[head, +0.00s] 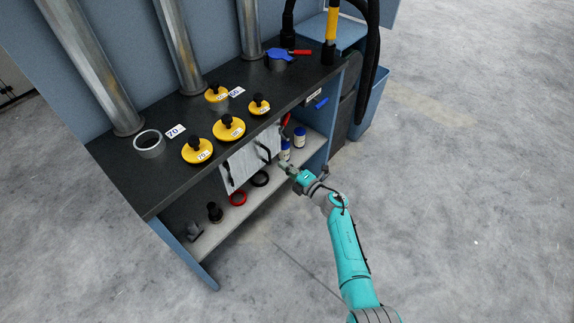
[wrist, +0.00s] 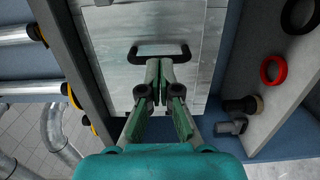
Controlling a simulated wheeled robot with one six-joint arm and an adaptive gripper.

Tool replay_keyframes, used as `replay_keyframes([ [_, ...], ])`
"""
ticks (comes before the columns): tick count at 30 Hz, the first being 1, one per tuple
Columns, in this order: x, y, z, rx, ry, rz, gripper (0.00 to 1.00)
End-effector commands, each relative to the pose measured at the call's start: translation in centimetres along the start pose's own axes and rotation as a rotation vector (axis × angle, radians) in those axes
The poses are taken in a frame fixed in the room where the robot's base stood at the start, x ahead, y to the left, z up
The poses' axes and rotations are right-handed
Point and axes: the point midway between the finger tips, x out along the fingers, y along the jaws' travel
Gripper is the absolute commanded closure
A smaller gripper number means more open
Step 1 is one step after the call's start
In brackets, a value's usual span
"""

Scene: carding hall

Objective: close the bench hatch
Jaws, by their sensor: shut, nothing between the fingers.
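The bench hatch (head: 250,158) is a pale grey panel below the front edge of the dark bench top, with black fittings at its sides. I cannot tell how far open it stands. In the wrist view the panel (wrist: 112,45) fills the middle, with a black bar handle (wrist: 158,49) on its face. My gripper (head: 286,167) is at the panel's right side in the head view. In the wrist view its fingertips (wrist: 160,68) are together and empty, just at the handle. I cannot tell whether they touch it.
The bench top (head: 150,183) carries several yellow knobbed discs (head: 228,128) and a grey ring (head: 149,144). The lower shelf (head: 215,232) holds a red ring (head: 238,198), a black ring (head: 260,179) and small bottles (head: 299,137). The concrete floor at right is clear.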

Motion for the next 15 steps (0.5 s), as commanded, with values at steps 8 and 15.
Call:
replay_keyframes([
  [8, -1.3, 0.0, 3.4, 0.000, -0.004, -0.001, 1.00],
  [15, -2.6, 0.1, 6.8, 0.000, -0.004, 0.000, 1.00],
])
